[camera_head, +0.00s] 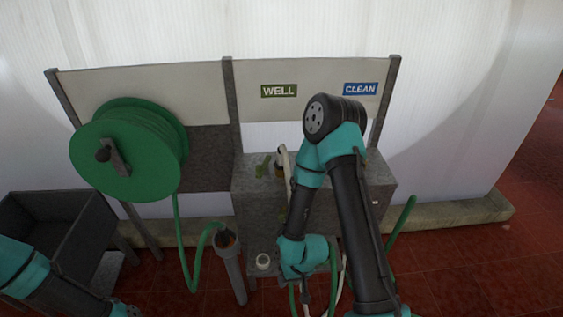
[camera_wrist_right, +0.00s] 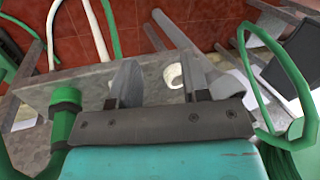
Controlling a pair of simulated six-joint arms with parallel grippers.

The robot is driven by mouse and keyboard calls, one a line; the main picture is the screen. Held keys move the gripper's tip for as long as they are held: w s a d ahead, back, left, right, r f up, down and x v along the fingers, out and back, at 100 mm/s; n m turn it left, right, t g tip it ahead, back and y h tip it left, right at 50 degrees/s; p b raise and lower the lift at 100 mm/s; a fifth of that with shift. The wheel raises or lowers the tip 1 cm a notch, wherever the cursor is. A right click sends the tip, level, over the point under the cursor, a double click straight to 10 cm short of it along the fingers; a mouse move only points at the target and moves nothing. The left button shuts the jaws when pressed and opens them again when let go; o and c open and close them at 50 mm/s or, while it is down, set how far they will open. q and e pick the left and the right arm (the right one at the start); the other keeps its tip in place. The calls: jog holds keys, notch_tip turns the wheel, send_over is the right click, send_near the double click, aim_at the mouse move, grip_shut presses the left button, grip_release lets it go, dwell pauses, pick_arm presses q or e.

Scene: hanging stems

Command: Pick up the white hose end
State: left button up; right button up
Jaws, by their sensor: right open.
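In the head view, a white hose (camera_head: 343,281) hangs beside a green hose (camera_head: 333,270), just right of my right wrist. I cannot make out its end there. In the head view my right gripper is hidden. My left gripper is out of frame.
A green hose reel (camera_head: 128,150) stands at the left, its hose running to a grey post (camera_head: 233,268). A grey stone block (camera_head: 262,205) stands under the WELL sign (camera_head: 279,91) and CLEAN sign (camera_head: 360,89). A white cup-like piece (camera_head: 263,262) sits low. Red floor is clear at right.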

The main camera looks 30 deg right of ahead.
jog(key=shift+o, duration=0.4)
jog(key=o, duration=0.4)
jog(key=w+d+r+n+t, duration=0.1)
jog(key=w+d+r+n, duration=0.25)
jog(key=w+r, duration=0.65)
jog(key=w+d+r+n+t+h, duration=0.15)
jog(key=w+r+n, duration=0.35)
jog(key=w+r, duration=0.6)
jog(key=w+d+r+n, duration=0.35)
jog(key=w+r, duration=0.35)
jog(key=r, duration=0.6)
jog(key=d+r+n+g, duration=0.1)
jog(key=r+n, duration=0.1)
jog(key=r, duration=0.1)
jog(key=w+d+r+n+g+h, duration=0.1)
jog(key=d+r+n, duration=0.1)
jog(key=r, duration=0.1)
jog(key=w+d+r+n+g+h, duration=0.1)
jog(key=r+n, duration=0.1)
jog(key=r, duration=0.1)
jog(key=shift+w+d+r, duration=0.15)
jog(key=shift+w+d, duration=0.1)
jog(key=shift+d, duration=0.1)
